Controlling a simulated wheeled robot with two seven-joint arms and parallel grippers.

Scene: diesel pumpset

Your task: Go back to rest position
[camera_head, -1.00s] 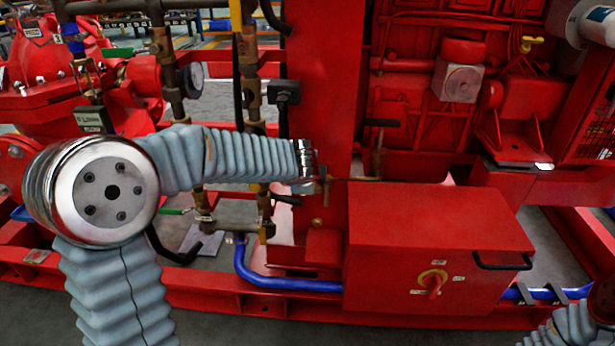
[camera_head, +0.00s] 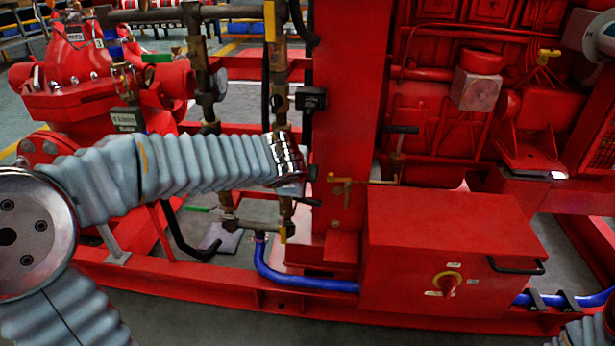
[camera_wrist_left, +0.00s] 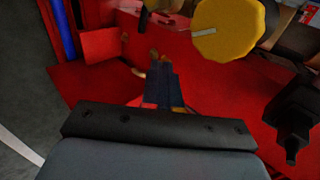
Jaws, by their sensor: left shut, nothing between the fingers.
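My left arm (camera_head: 180,175) in its grey ribbed sleeve reaches in from the left in the head view. Its wrist end is in front of the brass pipes, left of a red upright column. In the left wrist view my left gripper (camera_wrist_left: 163,88) has its dark fingers together, with nothing held between them. The fingers point toward red surfaces of the pumpset; I cannot tell the exact distance. My right arm shows only as a piece of grey sleeve at the bottom right corner of the head view; its gripper is out of the picture.
A red control box (camera_head: 440,255) with a rotary switch (camera_head: 447,284) stands at the centre right. A brass valve (camera_head: 341,186) is right of my left wrist. A blue hose (camera_head: 300,282) runs low. A yellow round part (camera_wrist_left: 230,32) shows in the wrist view. Floor is open in front.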

